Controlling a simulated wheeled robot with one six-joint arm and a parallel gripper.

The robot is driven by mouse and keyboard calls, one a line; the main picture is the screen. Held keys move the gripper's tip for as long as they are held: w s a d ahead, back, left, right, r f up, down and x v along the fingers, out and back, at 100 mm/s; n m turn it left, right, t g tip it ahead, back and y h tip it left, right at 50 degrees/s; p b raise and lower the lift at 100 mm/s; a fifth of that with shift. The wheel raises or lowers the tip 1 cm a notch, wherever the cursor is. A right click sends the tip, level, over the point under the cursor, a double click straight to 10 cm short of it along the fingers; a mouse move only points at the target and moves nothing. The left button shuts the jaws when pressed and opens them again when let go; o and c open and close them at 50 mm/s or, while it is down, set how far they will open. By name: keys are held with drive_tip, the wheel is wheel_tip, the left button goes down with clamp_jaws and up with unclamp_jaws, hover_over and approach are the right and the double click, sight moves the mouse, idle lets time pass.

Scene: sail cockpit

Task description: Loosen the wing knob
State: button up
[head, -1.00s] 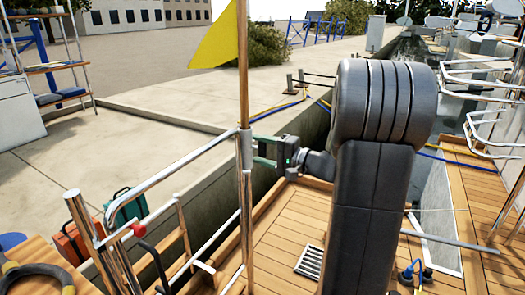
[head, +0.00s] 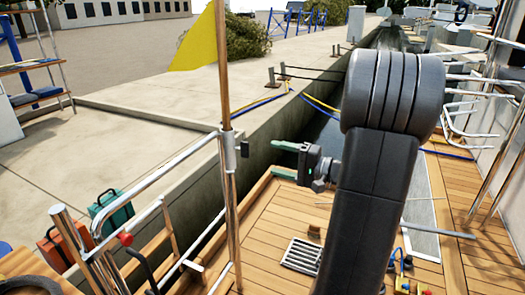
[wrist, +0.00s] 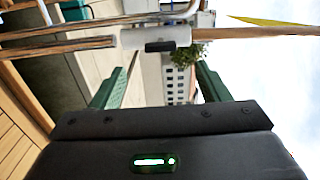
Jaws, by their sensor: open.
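The wing knob (head: 244,149) is small and dark. It sticks out from the right side of the metal socket (head: 229,152) that holds the wooden flagpole (head: 223,75). In the wrist view the knob (wrist: 160,46) is a black bar on the pale socket, ahead of and between my fingers. My gripper (head: 283,160) has green fingers and is open and empty. It is right of the knob, with a gap between them. The wrist view shows both fingers (wrist: 165,68) spread apart. The knob's far side is hidden.
A yellow flag (head: 198,42) hangs on the pole. Chrome rails (head: 160,180), one with a red knob (head: 125,239), stand to the left. A teal case (head: 112,212) and an orange case (head: 65,247) are beyond them. Bare teak deck (head: 280,215) lies below my gripper.

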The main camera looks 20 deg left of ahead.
sight(248, 152)
drive_tip(key=shift+s+d, duration=0.1)
drive_tip(key=shift+d, duration=1.3)
drive_tip(key=shift+a, duration=0.1)
drive_tip(key=a+b, duration=0.1)
drive_tip(key=a, duration=0.3)
drive_tip(key=a+b, duration=0.1)
drive_tip(key=a, duration=0.4)
drive_tip(key=w+a+b, duration=0.1)
drive_tip(key=a, duration=0.3)
drive_tip(key=shift+a, duration=0.3)
